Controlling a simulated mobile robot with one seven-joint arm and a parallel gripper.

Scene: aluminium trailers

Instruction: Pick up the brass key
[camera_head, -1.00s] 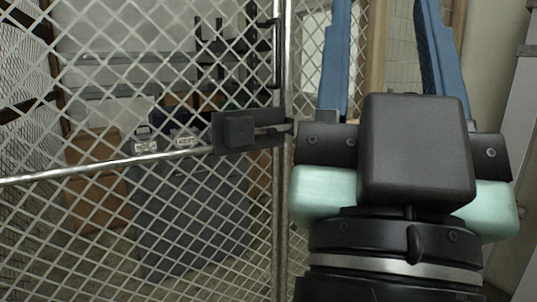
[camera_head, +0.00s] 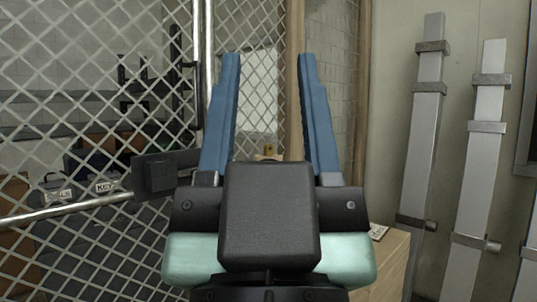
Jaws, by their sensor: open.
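My gripper (camera_head: 266,58) is in the middle of the head view, its two blue fingers wide apart and pointing up and away. Nothing is held between them. A small yellowish, brass-coloured thing (camera_head: 268,150) shows between the fingers, just above my gripper's dark housing, over a pale wooden surface. It is too small to tell whether it is the brass key, and my gripper hides what lies below it. I see no other brass-coloured piece clearly.
A wire mesh fence with a metal post and a dark latch (camera_head: 155,176) stands at left. Behind it are boxes, one labelled KEYS (camera_head: 107,185). A wooden box (camera_head: 391,262) bears a small pale item (camera_head: 377,231) at right. Metal bars (camera_head: 425,130) lean on the wall.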

